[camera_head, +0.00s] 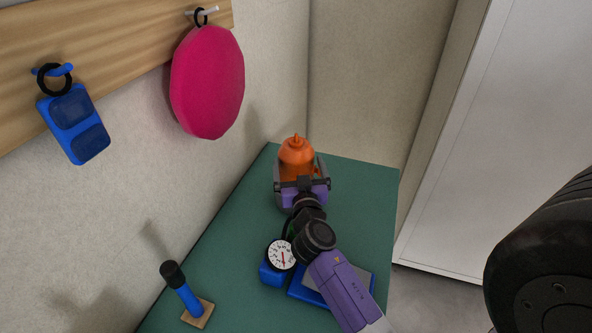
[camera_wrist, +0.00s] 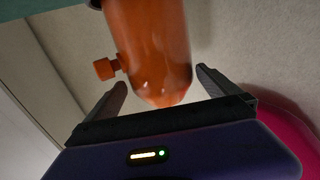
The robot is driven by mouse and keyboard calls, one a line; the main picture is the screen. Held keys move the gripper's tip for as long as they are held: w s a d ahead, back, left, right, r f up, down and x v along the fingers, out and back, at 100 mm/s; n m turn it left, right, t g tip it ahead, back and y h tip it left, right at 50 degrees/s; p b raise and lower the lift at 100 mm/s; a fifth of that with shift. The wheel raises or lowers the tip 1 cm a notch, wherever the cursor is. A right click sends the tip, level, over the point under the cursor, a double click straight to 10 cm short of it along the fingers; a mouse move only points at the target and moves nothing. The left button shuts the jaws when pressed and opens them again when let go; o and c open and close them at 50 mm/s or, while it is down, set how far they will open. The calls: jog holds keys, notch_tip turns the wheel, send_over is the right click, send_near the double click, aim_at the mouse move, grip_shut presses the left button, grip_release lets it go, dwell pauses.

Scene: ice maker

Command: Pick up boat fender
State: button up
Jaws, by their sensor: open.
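An orange, bottle-shaped object (camera_head: 297,153) with a narrow tip stands at the far end of the green table; I take it for the boat fender. In the wrist view the orange body (camera_wrist: 150,45) is smooth and tapered, with a small knob on one side. My gripper (camera_head: 300,168) is open, with one finger on each side of it. In the wrist view my gripper (camera_wrist: 162,77) has the tapered end between its fingers, and gaps show on both sides. The lower part of the orange object is hidden behind my gripper in the head view.
On the green table (camera_head: 225,235) are a round white-faced gauge (camera_head: 281,255) on a blue block, a blue tray (camera_head: 302,291) partly under my arm, and a blue-handled tool (camera_head: 183,290). A pink disc (camera_head: 208,83) and a blue item (camera_head: 74,123) hang on the wall rail.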

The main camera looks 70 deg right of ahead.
jog(key=p+x, duration=0.1)
jog(key=x, duration=0.3)
jog(key=shift+w+d+p, duration=0.1)
jog(key=shift+w+p, duration=0.1)
jog(key=shift+p, duration=0.1)
jog(key=c, duration=1.7)
jog(key=shift+r, duration=0.1)
jog(key=shift+c, duration=0.2)
